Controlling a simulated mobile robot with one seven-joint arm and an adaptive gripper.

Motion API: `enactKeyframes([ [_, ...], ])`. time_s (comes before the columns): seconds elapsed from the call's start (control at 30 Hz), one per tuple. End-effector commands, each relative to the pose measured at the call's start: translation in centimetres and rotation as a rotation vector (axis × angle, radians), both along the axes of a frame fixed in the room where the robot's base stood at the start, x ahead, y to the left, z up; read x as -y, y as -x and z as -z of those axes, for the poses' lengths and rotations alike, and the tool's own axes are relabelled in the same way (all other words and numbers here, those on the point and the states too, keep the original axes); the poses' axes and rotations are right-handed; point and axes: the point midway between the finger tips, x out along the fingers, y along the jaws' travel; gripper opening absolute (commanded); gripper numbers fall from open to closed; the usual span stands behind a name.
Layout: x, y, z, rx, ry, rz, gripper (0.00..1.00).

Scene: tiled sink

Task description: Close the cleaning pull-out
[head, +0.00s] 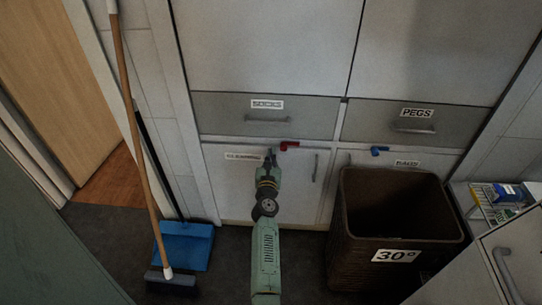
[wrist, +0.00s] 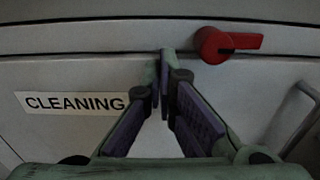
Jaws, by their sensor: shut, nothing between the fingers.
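The cleaning pull-out (head: 235,190) is the pale lower-left front labelled CLEANING; it also fills the lower part of the wrist view (wrist: 60,140). It looks flush or nearly flush with the cabinet; I cannot tell whether a small gap is left. Its upright bar handle (head: 315,168) is near its right edge. A red turn latch (head: 288,145) sits at its top edge, its lever lying level to the right. My gripper (head: 270,155) is shut and empty at the upper front, between label and latch. Its fingertips (wrist: 161,70) are close to the panel; contact is unclear.
The SOCKS drawer (head: 225,115) and PEGS drawer (head: 370,122) are above. A blue latch (head: 378,151) tops the neighbouring front. A brown basket (head: 345,240) marked 30° stands close on the right. A broom (head: 145,150) and blue dustpan (head: 185,245) are left.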

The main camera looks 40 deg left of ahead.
Motion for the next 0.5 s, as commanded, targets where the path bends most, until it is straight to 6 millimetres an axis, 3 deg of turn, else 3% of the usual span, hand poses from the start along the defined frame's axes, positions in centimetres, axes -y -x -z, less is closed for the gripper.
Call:
enactKeyframes([
  [0.27, 0.0, 0.0, 0.0, 0.000, 0.000, 0.000, 0.00],
  [0.5, -1.0, -1.7, 0.0, -0.001, -0.003, 0.000, 0.00],
])
